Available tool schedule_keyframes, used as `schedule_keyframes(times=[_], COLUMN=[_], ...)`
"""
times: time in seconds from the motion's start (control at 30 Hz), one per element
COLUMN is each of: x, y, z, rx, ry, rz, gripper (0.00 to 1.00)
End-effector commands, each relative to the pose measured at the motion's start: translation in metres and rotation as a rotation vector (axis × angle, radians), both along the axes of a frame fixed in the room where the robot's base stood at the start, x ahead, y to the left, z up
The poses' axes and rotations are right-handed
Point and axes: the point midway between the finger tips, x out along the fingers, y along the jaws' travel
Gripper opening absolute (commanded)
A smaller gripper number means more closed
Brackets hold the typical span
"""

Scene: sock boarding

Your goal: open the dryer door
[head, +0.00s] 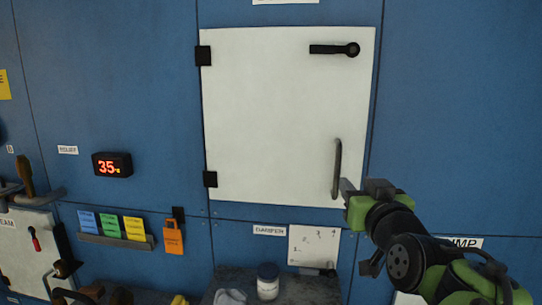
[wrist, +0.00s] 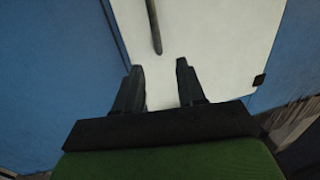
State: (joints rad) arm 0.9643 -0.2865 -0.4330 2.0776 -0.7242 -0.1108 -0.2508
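The white dryer door (head: 270,115) looks shut against the blue wall. Two black hinges sit on its left edge, the upper one (head: 203,55) and the lower one (head: 210,179). A black lever latch (head: 335,49) lies horizontal near the top right corner. A grey vertical bar handle (head: 337,165) is on the lower right of the door. My gripper (head: 349,190) is beside the handle's lower end. In the wrist view my gripper (wrist: 160,68) is open and empty, with the handle (wrist: 154,28) ahead of the fingertips, roughly in line with the gap.
A small display (head: 112,165) reading 35 is on the wall at left. Colored cards (head: 110,226) stand in a rack below it, beside an orange tag (head: 173,238). A lidded jar (head: 268,281) stands on a dark counter below the door. The wall around the door is mostly clear.

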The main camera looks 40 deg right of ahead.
Motion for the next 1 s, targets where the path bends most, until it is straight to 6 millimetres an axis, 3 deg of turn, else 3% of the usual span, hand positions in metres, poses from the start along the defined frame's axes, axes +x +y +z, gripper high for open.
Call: schedule_keyframes(times=[0.6, 0.77, 1.0], x=[0.110, 0.123, 0.124], y=[-0.082, -0.092, -0.093], z=[0.000, -0.001, -0.002], rx=[0.004, 0.005, 0.004], ry=[0.004, 0.003, 0.002], rz=[0.004, 0.004, 0.003], gripper=[0.40, 0.40, 0.40])
